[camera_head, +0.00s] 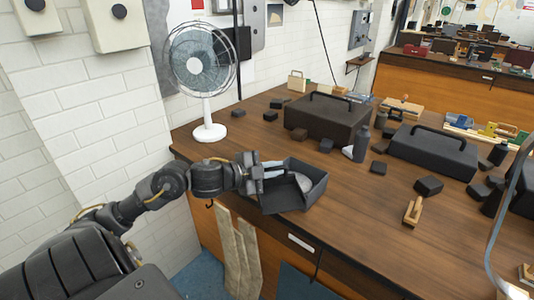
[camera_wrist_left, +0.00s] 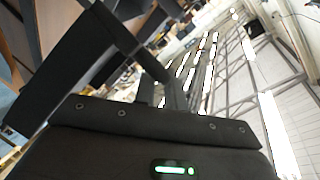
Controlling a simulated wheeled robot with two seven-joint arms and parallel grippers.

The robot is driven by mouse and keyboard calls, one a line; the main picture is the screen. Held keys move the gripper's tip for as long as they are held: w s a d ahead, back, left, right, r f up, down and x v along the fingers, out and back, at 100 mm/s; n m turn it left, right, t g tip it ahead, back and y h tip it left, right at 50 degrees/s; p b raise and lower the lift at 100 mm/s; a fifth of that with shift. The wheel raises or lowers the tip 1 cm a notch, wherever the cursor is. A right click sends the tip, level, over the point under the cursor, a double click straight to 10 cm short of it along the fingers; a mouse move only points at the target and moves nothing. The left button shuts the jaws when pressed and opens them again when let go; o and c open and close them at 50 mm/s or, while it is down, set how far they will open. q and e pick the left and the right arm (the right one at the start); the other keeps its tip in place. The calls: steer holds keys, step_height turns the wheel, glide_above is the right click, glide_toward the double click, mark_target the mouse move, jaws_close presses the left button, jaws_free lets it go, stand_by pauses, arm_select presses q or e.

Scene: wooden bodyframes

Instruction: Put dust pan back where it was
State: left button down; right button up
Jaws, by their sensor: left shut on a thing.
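The dust pan (camera_head: 309,196) is a dark, open, tray-like pan at the left front edge of the wooden workbench, with a pale, rounded item inside it. My left gripper (camera_head: 264,174) is shut on the dust pan at its left side. I cannot tell whether the pan touches the bench top or hangs just above it. In the left wrist view the dark pan (camera_wrist_left: 75,65) fills the upper left, close to the gripper (camera_wrist_left: 165,85). My right gripper is not in view.
A white fan (camera_head: 207,130) stands on the bench behind the pan. Bare bench top (camera_head: 350,215) lies right of the pan. Cloths (camera_head: 238,250) hang below the front edge.

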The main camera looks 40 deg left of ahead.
mark_target(302, 193)
arm_select(q)
steer(key=shift+m+g+h, duration=0.3)
steer(key=shift+m+h, duration=0.2)
steer(key=shift+h, duration=0.2)
steer(key=s+d+f, duration=0.1)
steer(key=d, duration=0.1)
steer(key=d+f, duration=0.1)
steer(key=d, duration=0.1)
steer(key=s+d+f, duration=0.1)
steer(key=d+f, duration=0.1)
steer(key=shift+s+d, duration=0.3)
steer(key=shift+d, duration=0.1)
steer(key=s+d+f+m+h, duration=0.1)
steer(key=s+d, duration=0.3)
steer(key=d, duration=0.5)
steer(key=shift+f, duration=0.9)
steer(key=shift+s+a, duration=0.1)
